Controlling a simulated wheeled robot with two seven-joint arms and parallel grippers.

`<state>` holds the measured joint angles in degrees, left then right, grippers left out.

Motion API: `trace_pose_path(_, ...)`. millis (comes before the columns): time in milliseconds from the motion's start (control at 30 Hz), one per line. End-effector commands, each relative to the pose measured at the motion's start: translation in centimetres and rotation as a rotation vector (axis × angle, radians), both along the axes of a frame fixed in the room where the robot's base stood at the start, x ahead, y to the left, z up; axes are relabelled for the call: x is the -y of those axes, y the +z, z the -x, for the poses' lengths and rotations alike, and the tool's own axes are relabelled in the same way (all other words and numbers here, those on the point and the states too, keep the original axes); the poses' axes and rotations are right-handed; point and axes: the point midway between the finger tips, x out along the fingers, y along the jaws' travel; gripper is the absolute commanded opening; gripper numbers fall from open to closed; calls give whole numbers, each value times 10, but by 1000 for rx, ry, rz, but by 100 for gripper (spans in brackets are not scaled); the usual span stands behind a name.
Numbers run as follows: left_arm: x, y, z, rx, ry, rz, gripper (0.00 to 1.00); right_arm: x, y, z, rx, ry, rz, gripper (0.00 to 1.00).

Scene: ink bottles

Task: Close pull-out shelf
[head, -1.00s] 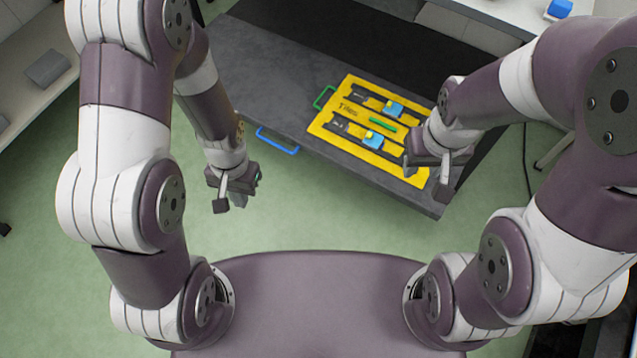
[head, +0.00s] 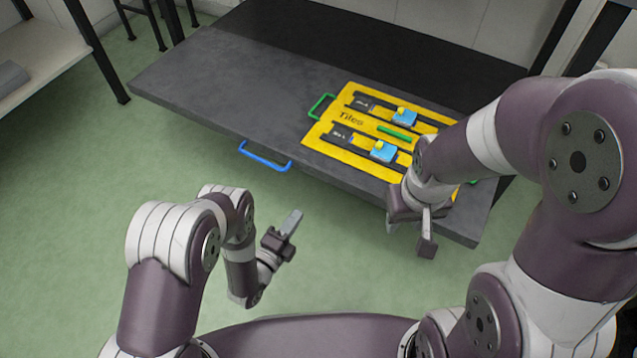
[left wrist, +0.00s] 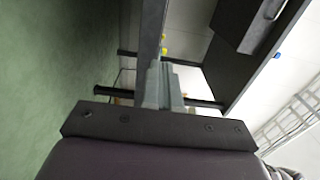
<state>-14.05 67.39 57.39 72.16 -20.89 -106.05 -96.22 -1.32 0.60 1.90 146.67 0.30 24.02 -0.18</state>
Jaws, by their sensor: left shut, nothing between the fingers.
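The pull-out shelf (head: 200,85) is a dark grey slab standing out over the floor. Its blue handle (head: 265,158) is on the front edge, left of the yellow tray (head: 318,142) lying on the shelf. My left gripper (head: 293,218) is shut and empty, in front of the shelf and below the handle in the picture, apart from it. Its closed fingers also show in the left wrist view (left wrist: 160,80), with the shelf's edge-on slab (left wrist: 152,25) beyond. My right gripper (head: 412,238) is open and empty at the shelf's front edge, near the tray's right end; contact cannot be told.
A white side table (head: 50,50) stands at the left. The green floor (head: 130,165) before the shelf is clear.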

Motion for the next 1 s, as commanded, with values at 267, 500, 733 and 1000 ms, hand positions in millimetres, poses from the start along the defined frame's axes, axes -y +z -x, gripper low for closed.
trace_pose_path(267,31,-6,-46,2,-2,2,0,0,-31,0,-1,0,0,40)
trace_pose_path(500,59,-6,-86,1,0,3,0,0,-57,0,-1,0,0,40)
trace_pose_path(733,73,-3,-107,-3,0,3,0,0,-70,0,-1,0,0,40)
trace_pose_path(1000,75,0,-111,-5,1,2,0,0,-70,0,-1,0,0,40)
